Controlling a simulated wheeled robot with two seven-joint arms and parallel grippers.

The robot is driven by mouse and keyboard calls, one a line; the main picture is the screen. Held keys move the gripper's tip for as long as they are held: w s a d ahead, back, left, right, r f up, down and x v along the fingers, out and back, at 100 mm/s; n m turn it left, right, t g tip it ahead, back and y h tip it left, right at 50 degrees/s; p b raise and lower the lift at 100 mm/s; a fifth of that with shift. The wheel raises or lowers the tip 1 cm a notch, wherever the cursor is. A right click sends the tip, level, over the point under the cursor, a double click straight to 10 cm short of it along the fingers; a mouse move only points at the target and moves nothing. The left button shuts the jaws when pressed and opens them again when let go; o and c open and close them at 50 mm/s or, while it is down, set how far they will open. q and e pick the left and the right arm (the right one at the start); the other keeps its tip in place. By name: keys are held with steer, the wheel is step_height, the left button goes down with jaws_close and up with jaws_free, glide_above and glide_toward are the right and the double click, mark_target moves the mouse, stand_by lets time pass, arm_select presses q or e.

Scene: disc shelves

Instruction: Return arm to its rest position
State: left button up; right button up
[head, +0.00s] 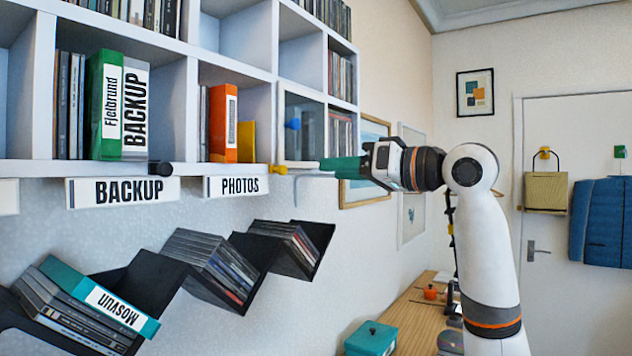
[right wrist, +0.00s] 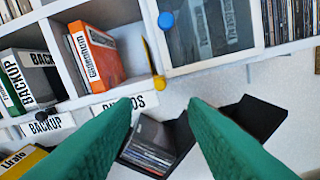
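My right arm (head: 490,235) rises from the lower right in the head view and bends left at its elbow. My right gripper (head: 330,167) points left beside the lower edge of the white shelf (head: 232,64). Its two green fingers are spread apart with nothing between them in the right wrist view (right wrist: 158,108). In that view the fingers cover part of the wall below the shelf. My left arm and gripper are not in view.
A glass-fronted compartment (head: 303,128) with a blue knob and a yellow knob (head: 279,170) are near the right gripper. A black zigzag rack (head: 262,246) with discs hangs below. A teal box (head: 371,338) stands on the wooden bench (head: 412,312). A door (head: 560,130) is at right.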

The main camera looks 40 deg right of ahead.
steer(key=shift+v, duration=1.1)
